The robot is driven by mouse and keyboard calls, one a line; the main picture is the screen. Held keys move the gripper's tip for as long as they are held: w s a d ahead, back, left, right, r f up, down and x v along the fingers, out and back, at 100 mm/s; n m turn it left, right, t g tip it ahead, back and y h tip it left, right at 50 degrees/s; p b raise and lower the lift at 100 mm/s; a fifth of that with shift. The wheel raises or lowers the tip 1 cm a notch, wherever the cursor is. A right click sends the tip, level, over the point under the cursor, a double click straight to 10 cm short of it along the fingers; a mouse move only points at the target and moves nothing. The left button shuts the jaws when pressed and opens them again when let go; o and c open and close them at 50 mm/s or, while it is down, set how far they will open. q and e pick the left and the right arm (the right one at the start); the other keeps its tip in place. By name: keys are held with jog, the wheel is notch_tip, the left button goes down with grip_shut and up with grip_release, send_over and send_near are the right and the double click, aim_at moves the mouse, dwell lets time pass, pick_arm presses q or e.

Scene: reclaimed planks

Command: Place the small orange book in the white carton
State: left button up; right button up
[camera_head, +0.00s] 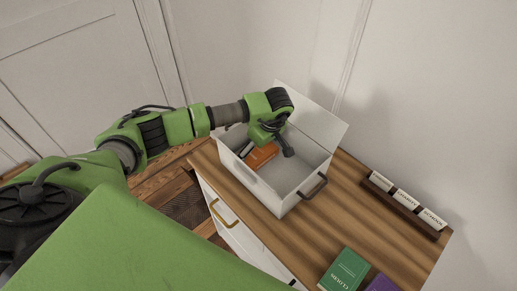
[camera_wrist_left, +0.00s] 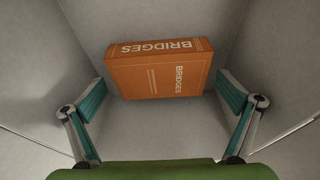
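The small orange book (camera_head: 262,155), lettered "BRIDGES", is inside the white carton (camera_head: 245,174), towards its left end. In the left wrist view the book (camera_wrist_left: 160,70) lies ahead of my fingers, with grey carton walls around it. My left gripper (camera_head: 268,147) reaches down into the carton over the book and hides part of it. In the wrist view its two teal-padded fingers (camera_wrist_left: 163,105) are spread wide, with visible gaps to the book on both sides. I cannot tell whether the book rests fully on the carton floor. My right gripper is not in view.
The carton stands on a wooden-topped white cabinet (camera_head: 345,215), its lid (camera_head: 313,115) raised at the back. A black handle (camera_head: 314,187) juts from its right end. A rack of labelled cards (camera_head: 404,203), a green book (camera_head: 344,271) and a purple book (camera_head: 382,284) are to the right.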

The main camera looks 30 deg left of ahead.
pick_arm(q)
jog(key=shift+r, duration=0.2)
jog(key=shift+d+r, duration=0.1)
jog(key=shift+r, duration=0.25)
jog(key=b+v, duration=0.3)
jog(key=v, duration=0.8)
jog(key=shift+s, duration=0.1)
